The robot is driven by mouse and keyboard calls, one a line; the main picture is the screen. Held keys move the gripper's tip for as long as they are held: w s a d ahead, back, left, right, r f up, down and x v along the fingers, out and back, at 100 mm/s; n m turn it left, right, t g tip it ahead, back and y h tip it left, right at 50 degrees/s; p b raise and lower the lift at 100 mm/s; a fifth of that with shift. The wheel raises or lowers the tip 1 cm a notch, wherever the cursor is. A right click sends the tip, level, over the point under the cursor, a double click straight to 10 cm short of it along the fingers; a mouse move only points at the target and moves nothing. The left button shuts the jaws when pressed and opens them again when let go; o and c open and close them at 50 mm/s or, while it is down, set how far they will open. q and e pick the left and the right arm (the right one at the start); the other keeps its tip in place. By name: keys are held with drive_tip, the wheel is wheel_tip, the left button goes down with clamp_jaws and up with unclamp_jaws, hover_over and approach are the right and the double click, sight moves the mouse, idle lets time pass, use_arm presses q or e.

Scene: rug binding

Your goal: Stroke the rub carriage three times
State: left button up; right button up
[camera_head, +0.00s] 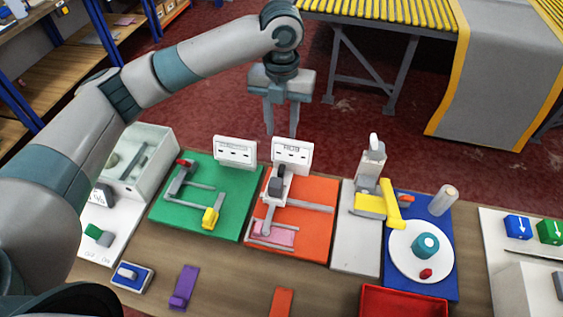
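The orange board (318,192) sits on the bench, with a rub rig of grey rails on it. A grey carriage with a dark block (276,187) on top stands at the rig's left side, on a rail running toward the front. A pink strip (274,233) lies under grey bars at the front of this board. I take this dark-topped piece for the rub carriage, but cannot be sure. My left gripper (282,130) points down with its two fingers apart and empty. It appears near the white sign (292,152) behind the orange board, apart from the carriage. My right gripper is not in view.
A green board (205,220) with a yellow-handled rig is to the left. A white board (355,240) with a yellow lever and a blue board (440,275) with a white disc are to the right. A red tray (403,290) is in front. A conveyor (400,12) stands behind.

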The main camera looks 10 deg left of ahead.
sight(281, 168)
use_arm(q)
wheel_tip(281, 168, down, 15)
drive_tip(key=p, duration=0.4)
clamp_jaws()
